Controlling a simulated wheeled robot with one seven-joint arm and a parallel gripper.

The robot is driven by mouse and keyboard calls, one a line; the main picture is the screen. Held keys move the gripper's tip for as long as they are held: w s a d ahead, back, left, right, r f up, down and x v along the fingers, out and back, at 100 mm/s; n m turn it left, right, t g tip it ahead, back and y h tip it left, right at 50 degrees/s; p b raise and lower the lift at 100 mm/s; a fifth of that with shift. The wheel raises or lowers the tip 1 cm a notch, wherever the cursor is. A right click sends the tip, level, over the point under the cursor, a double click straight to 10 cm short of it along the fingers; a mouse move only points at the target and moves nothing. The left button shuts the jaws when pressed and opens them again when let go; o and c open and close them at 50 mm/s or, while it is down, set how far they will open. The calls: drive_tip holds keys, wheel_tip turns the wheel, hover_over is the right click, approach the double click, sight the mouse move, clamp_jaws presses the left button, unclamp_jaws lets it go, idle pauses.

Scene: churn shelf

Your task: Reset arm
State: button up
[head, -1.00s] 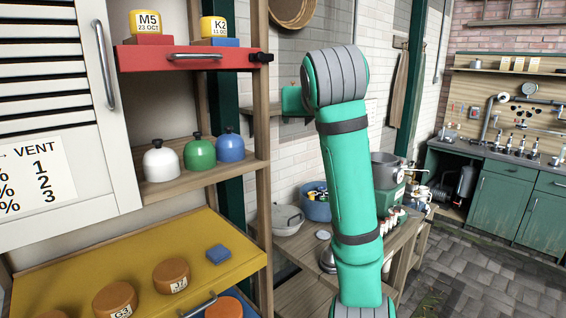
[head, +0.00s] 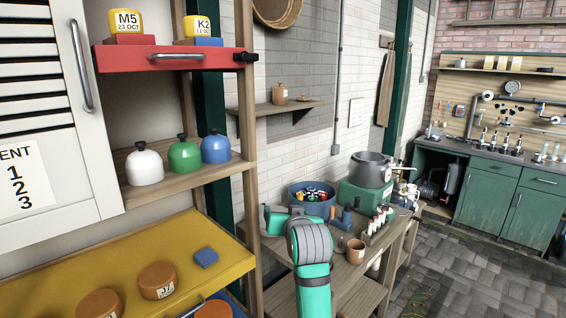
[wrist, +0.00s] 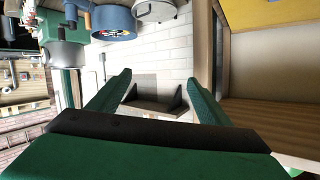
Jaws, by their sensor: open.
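My gripper (wrist: 158,78) is open in the wrist view. Its two green fingers stand apart with nothing between them but the view of the wall beyond. In the head view my green arm (head: 313,290) is low, in front of the wooden bench, and its grey joint shows beside the shelf post. The fingers cannot be made out clearly there.
The shelf unit on the left has a yellow drawer (head: 60,265), a red drawer (head: 165,60) and several domed weights. The paved floor (head: 470,270) at right is clear.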

drive_tip(key=s+a+f+m, duration=0.1)
drive_tip(key=s+f, duration=0.2)
drive_tip(key=f, duration=0.7)
drive_tip(key=s+f, duration=0.4)
drive_tip(key=f, duration=0.6)
drive_tip(key=s+f+m+h, duration=0.1)
drive_tip(key=s+f, duration=1.4)
drive_tip(key=s, duration=0.1)
drive_tip(key=s+f+h, duration=0.1)
drive_tip(key=s+f, duration=0.1)
drive_tip(key=s, duration=0.7)
drive_tip(key=s+f+h, duration=0.1)
drive_tip(key=s+f, duration=0.1)
drive_tip(key=s, duration=0.8)
drive_tip(key=s+r+n, duration=0.1)
drive_tip(key=s+r, duration=0.1)
drive_tip(key=s, duration=0.7)
drive_tip(key=s+r+n+t, duration=0.1)
drive_tip(key=s+r, duration=0.2)
drive_tip(key=s, duration=0.6)
drive_tip(key=shift+d+r, duration=0.15)
drive_tip(key=shift+r, duration=0.2)
drive_tip(key=shift+s, duration=0.1)
